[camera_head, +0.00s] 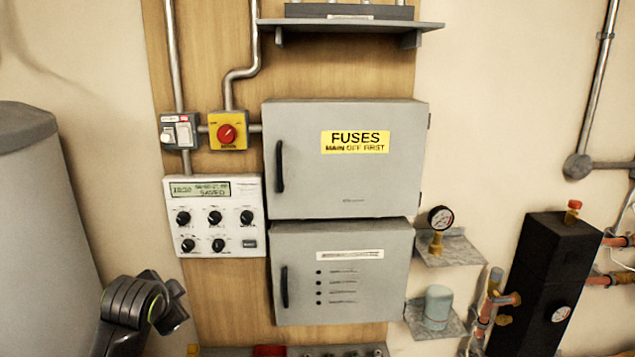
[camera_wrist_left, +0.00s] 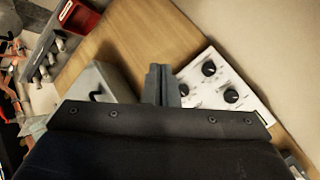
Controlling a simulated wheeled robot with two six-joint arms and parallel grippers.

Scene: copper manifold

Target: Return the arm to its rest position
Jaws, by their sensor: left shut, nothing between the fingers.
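My left gripper (camera_wrist_left: 160,80) shows in the left wrist view with its fingers together and nothing between them. In the head view my left arm (camera_head: 135,300) is at the lower left, below the white control panel (camera_head: 215,215) and left of the lower grey box (camera_head: 340,272). The fingertips are hard to make out there. In the left wrist view the fingers stand between the grey box (camera_wrist_left: 112,80) and the knobs of the control panel (camera_wrist_left: 228,98). My right gripper is not in view.
A grey cylindrical tank (camera_head: 45,220) stands at the left edge. The closed fuse box (camera_head: 300,190) hangs on the wooden board. Small shelves hold a gauge (camera_head: 440,218) and a pale cylinder (camera_head: 437,303). A red bin (camera_wrist_left: 78,17) shows in the left wrist view.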

